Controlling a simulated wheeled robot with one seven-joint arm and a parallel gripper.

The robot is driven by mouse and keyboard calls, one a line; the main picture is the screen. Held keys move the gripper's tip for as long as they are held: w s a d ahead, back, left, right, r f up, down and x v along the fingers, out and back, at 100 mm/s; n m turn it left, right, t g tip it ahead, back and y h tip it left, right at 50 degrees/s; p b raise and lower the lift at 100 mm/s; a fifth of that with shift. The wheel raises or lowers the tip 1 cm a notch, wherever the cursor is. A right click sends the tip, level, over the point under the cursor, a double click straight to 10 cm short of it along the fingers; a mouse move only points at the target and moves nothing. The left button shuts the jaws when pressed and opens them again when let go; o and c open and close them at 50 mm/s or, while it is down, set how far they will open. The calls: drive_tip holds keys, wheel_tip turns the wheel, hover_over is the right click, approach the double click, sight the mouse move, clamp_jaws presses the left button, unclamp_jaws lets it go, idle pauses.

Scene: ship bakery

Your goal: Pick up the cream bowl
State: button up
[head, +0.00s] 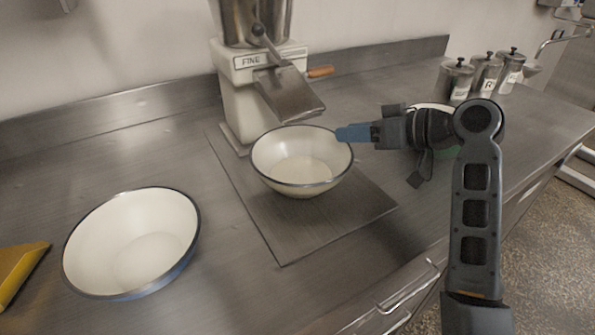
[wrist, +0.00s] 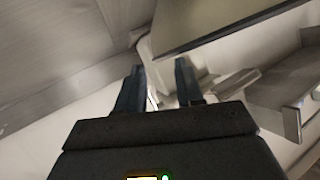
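A cream bowl (head: 302,172) with a dark rim stands upright on a flat metal plate on the counter, under the spout of a mill. My gripper (head: 345,133) comes in from the right, level, with its blue fingertips at the bowl's right rim in the head view. I cannot tell whether they touch it. In the wrist view the two fingers (wrist: 160,85) stand apart with a gap between them, so the gripper is open. Pale surfaces lie beyond the fingers there, but I cannot tell which is the bowl.
A bowl with a blue outside (head: 130,243) stands at the left, by a yellow object (head: 20,270). A bowl with some green (head: 452,153) is mostly hidden behind my arm. The mill (head: 245,95) rises behind the cream bowl. Lidded canisters (head: 487,75) stand at back right.

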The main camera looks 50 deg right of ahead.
sight(327, 132)
drive_tip(key=x, duration=0.6)
drive_tip(key=shift+w+p, duration=0.35)
drive_tip(key=shift+c, duration=0.2)
drive_tip(key=shift+d, duration=0.1)
clamp_jaws()
